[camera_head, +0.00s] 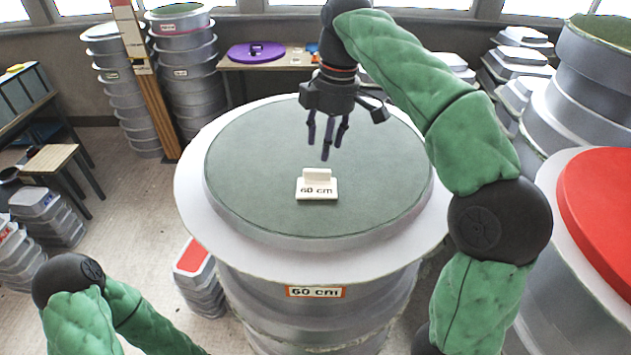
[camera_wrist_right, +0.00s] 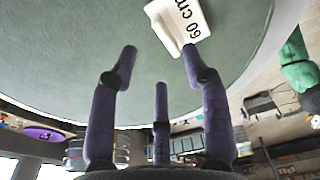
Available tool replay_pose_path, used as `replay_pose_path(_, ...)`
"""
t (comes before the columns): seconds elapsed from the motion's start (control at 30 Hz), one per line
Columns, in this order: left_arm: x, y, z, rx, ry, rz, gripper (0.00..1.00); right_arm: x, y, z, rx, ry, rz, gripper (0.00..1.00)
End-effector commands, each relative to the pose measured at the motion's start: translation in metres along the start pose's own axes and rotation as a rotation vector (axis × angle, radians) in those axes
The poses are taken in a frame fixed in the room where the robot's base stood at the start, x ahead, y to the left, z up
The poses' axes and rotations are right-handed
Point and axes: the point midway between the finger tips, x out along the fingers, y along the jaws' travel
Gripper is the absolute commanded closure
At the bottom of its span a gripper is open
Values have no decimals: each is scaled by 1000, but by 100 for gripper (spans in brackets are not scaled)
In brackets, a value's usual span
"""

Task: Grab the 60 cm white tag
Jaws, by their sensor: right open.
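The white tag (camera_head: 317,186), marked "60 cm", sits on the green top of a round mould (camera_head: 240,165) in the middle of the head view. It has a flat base and a raised white block at its back. My right gripper (camera_head: 326,148) is open and empty, with its fingers pointing down above the green top, behind the tag. In the right wrist view the tag (camera_wrist_right: 184,22) lies at the top, beyond the fingertips (camera_wrist_right: 160,70), apart from them. My left arm shows at the lower left of the head view, but its gripper is out of frame.
An orange-framed "60 cm" label (camera_head: 316,292) is on the mould stack's side. A red-topped mould (camera_head: 600,205) stands close at the right. Stacked moulds and a bench with a purple lid (camera_head: 256,52) are behind. The green top around the tag is clear.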

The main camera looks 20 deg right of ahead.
Motion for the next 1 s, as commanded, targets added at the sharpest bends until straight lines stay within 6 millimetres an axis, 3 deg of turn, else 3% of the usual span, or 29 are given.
replay_pose_path(0.33,4,-2,-1,0,1,0,60,28,-1,-2,1,0,0,52)
replay_pose_path(0.63,6,-2,-1,0,2,0,60,66,-3,-6,1,0,-1,52)
replay_pose_path(0.97,6,-2,-1,0,2,0,60,72,-3,-7,2,1,1,52)
replay_pose_path(1.0,6,-2,-1,0,2,0,60,71,-3,-7,1,1,1,61)
